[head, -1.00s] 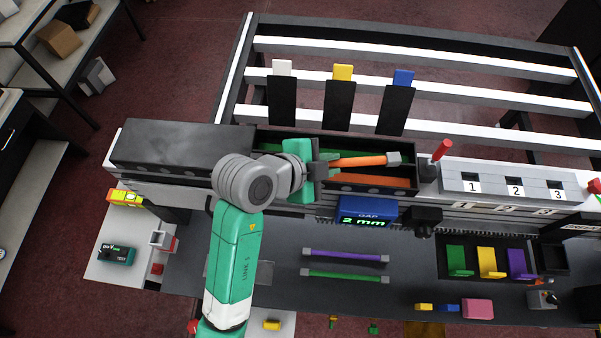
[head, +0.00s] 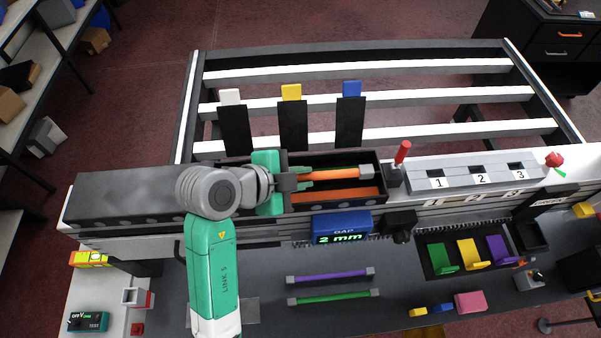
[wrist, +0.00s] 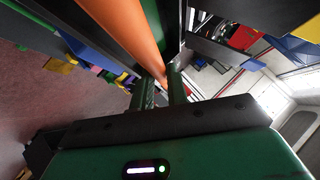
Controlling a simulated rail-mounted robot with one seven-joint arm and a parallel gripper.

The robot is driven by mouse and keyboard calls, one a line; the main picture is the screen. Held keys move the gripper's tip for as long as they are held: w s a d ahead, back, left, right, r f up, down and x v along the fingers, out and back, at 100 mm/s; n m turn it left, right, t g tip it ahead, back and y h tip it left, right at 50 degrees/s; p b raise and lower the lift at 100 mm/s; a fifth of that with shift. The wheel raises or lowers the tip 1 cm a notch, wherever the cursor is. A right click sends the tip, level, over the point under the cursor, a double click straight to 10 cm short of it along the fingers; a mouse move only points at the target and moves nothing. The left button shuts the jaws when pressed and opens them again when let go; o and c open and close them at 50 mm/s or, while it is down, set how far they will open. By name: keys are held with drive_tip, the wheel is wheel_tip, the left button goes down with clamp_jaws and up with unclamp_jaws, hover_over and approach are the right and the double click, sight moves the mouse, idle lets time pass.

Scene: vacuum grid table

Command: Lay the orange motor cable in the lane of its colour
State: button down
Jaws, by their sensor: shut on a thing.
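The orange motor cable (head: 335,174) has a grey end piece (head: 367,171) on its right. It lies left to right over the black tray (head: 382,184), parallel to the orange lane (head: 340,195) and on its far side. I cannot tell how high it is. My gripper (head: 304,178) is shut on the cable toward its left part. In the wrist view the cable (wrist: 132,35) runs from the top left down to between my fingers (wrist: 165,90).
A purple cable (head: 330,275) and a green cable (head: 330,296) lie on the dark table in front. A blue gap display (head: 341,228) reads 2 mm at the tray's front. A red-handled lever (head: 402,152) stands right of the tray. White, yellow and blue-topped black posts (head: 293,125) stand behind.

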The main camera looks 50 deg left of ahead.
drive_tip(key=shift+f+b, duration=0.9)
drive_tip(key=shift+f, duration=0.75)
drive_tip(key=shift+f+b, duration=0.95)
drive_tip(key=shift+f, duration=0.35)
drive_tip(key=c, duration=1.3)
unclamp_jaws()
drive_tip(key=shift+w+a, duration=0.15)
drive_tip(key=v, duration=0.8)
drive_tip(key=shift+b, duration=0.4)
drive_tip(key=shift+w+r, duration=0.1)
drive_tip(key=shift+r, duration=0.05)
